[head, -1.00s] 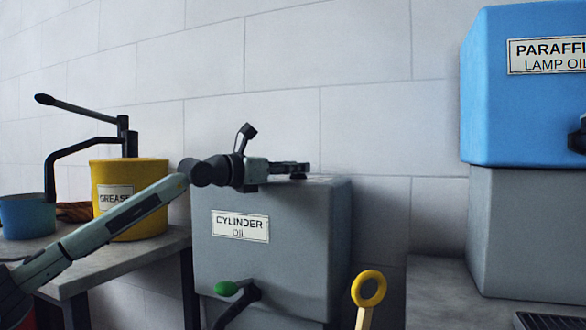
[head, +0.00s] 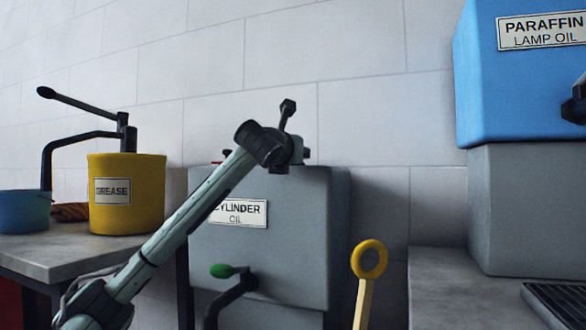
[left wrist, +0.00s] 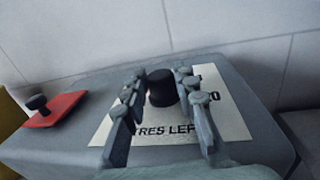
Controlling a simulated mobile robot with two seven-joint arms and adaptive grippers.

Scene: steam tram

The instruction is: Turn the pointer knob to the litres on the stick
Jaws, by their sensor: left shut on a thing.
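The grey tank labelled CYLINDER OIL (head: 290,235) has a black pointer knob (left wrist: 161,88) on its top. The knob stands on a pale plate (left wrist: 235,125) reading "LITRES LEFT", partly covered by my fingers; a 0 shows at its right. My left gripper (left wrist: 160,76) is shut on the knob, one finger on each side. In the head view my wrist hides the knob. My right gripper is not in view.
A red flap with a black knob (left wrist: 55,108) lies on the tank top. A tap with a green handle (head: 222,270) sticks out in front. The yellow GREASE bucket (head: 127,210) stands left, the blue PARAFFIN tank (head: 510,100) right.

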